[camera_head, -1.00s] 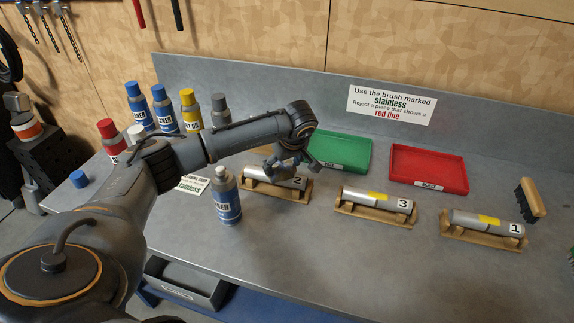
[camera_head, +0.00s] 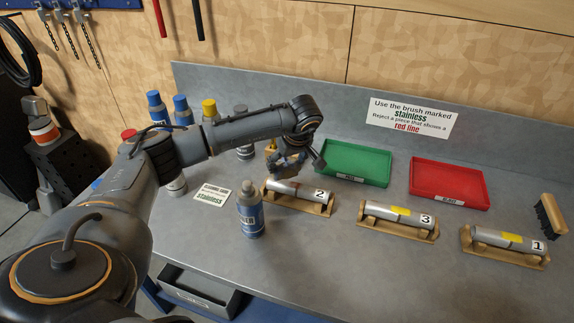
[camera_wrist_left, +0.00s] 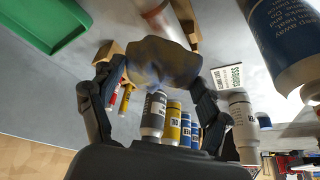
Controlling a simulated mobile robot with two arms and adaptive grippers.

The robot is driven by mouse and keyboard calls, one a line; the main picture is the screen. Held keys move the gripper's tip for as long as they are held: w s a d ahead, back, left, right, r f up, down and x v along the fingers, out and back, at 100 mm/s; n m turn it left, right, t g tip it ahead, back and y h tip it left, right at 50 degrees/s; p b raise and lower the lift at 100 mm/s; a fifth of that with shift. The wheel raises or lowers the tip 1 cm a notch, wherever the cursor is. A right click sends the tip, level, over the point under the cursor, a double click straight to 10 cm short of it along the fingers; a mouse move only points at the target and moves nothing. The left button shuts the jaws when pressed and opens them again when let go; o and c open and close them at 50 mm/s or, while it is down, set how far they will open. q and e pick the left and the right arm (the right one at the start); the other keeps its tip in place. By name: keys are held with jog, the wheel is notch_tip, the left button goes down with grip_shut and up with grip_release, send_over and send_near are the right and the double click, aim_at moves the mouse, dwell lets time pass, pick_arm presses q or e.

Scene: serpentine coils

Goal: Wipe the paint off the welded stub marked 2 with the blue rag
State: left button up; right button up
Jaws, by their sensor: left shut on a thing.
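The welded stub marked 2 (camera_head: 303,191) lies in a wooden cradle on the bench. No yellow paint shows on its visible part; a thin reddish line shows near its middle. My left gripper (camera_head: 288,167) is just above and behind the stub's left part. It is shut on the blue rag, which shows as a bunched grey-blue cloth (camera_wrist_left: 163,62) between the fingers in the left wrist view. In that view the stub (camera_wrist_left: 155,14) lies beyond the rag and is partly hidden; I cannot tell whether they touch. My right gripper is not in view.
A green tray (camera_head: 350,163) and a red tray (camera_head: 450,182) stand behind. A spray can (camera_head: 250,212) stands left of stub 2. A brush (camera_head: 551,213) is at far right.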

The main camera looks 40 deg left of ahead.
aim_at(286, 162)
pick_arm(q)
jog(key=shift+r, duration=0.75)
jog(key=shift+a+r+p, duration=0.25)
jog(key=shift+r+p, duration=0.45)
jog(key=shift+p, duration=0.05)
jog(key=shift+r, duration=0.25)
jog(key=shift+d, duration=0.15)
